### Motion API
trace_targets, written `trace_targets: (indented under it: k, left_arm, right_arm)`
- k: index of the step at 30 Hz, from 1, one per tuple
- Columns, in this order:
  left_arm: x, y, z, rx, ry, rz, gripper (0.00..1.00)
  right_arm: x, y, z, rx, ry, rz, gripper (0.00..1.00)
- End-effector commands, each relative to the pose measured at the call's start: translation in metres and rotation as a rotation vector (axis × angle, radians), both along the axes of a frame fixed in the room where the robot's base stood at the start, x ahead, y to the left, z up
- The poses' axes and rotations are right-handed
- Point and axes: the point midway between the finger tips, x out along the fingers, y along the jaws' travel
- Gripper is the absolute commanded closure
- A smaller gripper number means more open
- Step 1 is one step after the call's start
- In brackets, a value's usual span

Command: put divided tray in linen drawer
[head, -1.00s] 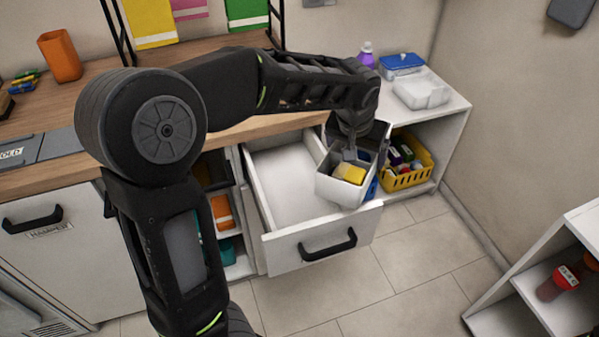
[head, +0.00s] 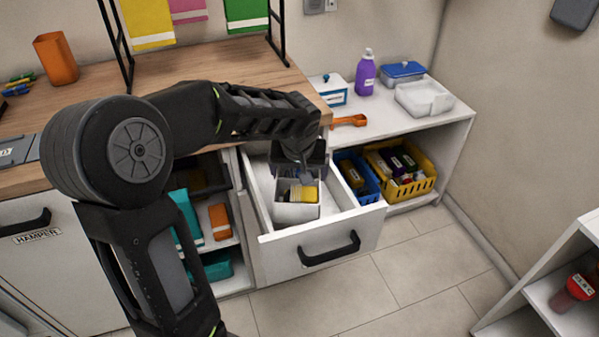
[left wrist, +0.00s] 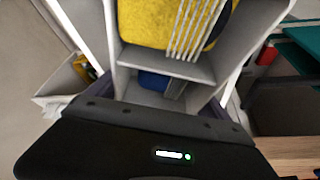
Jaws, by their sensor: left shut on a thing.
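The divided tray (head: 297,211) is a small light-grey box with compartments, in the head view inside the open linen drawer (head: 281,238). A yellow sponge (head: 303,194) lies in one compartment. In the left wrist view the tray's divider (left wrist: 170,62) separates the yellow sponge (left wrist: 160,25) and a white-tined item from a compartment with a blue thing (left wrist: 153,81). My left gripper (head: 303,178) is shut on the tray at its far side; the fingertips are mostly hidden. Whether the tray touches the drawer floor cannot be told. My right gripper is not in view.
The drawer has free floor at its left and right. To its right are a blue basket (head: 359,178) and a yellow basket (head: 408,185) on a shelf. A purple bottle (head: 365,73) and a white tray (head: 424,98) stand on the counter above.

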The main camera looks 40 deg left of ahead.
Motion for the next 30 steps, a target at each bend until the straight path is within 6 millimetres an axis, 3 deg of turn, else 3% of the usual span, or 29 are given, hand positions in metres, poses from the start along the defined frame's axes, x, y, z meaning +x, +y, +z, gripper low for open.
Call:
trace_targets:
  k: [8,21,30]
  left_arm:
    - [0.001,0.0,-0.009,0.0,-0.001,-0.001,0.75]
    - [0.0,0.0,-0.055,0.001,-0.001,-0.001,0.75]
    - [0.001,0.0,-0.067,0.0,-0.002,0.0,0.75]
  right_arm:
    - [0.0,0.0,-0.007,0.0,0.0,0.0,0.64]
    - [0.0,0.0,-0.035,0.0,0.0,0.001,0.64]
    - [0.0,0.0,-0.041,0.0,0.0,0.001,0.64]
